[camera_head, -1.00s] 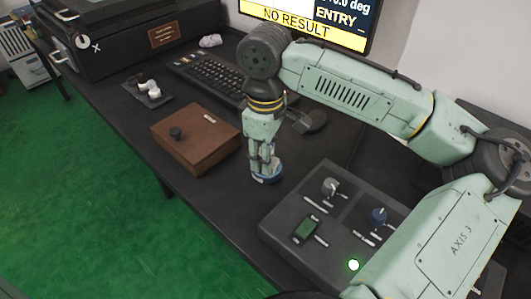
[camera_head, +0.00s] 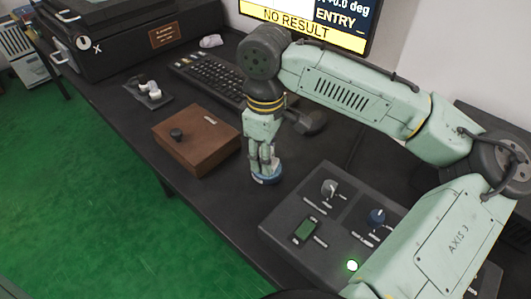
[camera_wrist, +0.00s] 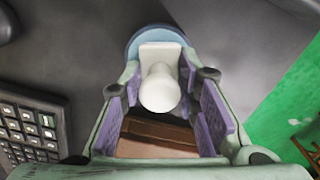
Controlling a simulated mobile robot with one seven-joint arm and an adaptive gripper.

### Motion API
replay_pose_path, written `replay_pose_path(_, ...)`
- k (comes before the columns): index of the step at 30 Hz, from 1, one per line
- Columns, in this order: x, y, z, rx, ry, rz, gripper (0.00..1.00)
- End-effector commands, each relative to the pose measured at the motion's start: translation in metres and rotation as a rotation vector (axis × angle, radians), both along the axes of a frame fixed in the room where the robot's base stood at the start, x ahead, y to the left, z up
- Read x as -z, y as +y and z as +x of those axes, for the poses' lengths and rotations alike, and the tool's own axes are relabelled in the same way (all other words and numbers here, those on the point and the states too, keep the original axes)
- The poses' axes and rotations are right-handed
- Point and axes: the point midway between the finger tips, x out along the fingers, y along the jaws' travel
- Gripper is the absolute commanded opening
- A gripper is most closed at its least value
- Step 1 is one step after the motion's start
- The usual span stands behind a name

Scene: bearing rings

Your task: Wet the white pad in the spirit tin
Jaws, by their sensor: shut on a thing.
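My gripper (camera_head: 264,165) points down over the blue round spirit tin (camera_head: 268,181) on the dark table. In the wrist view its purple-lined fingers are shut on the round stem of the white pad (camera_wrist: 160,88). The pad's square white part lies over the tin, whose pale blue rim (camera_wrist: 133,42) curves out behind it. The pad's underside is hidden, so I cannot tell whether it touches the liquid. The fingers hide most of the pad in the head view.
A brown box (camera_head: 205,148) with a dark knob stands left of the tin. A grey control panel (camera_head: 285,212) with dials and a lit green button stands to the right. A small dark tray (camera_head: 140,98) with white pieces and a keyboard (camera_head: 210,82) lie farther back.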

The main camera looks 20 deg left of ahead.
Motion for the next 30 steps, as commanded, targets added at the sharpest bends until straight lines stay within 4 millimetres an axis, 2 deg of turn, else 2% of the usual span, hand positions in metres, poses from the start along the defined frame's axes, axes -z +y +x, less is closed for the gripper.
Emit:
replay_pose_path(1,-0.009,0.000,0.000,0.000,0.000,0.001,0.07)
replay_pose_path(3,-0.015,0.000,0.000,0.000,0.000,0.002,0.07)
replay_pose_path(21,-0.062,0.000,0.001,0.001,-0.003,0.003,0.07)
replay_pose_path(30,-0.064,0.000,0.001,0.001,-0.003,0.002,0.07)
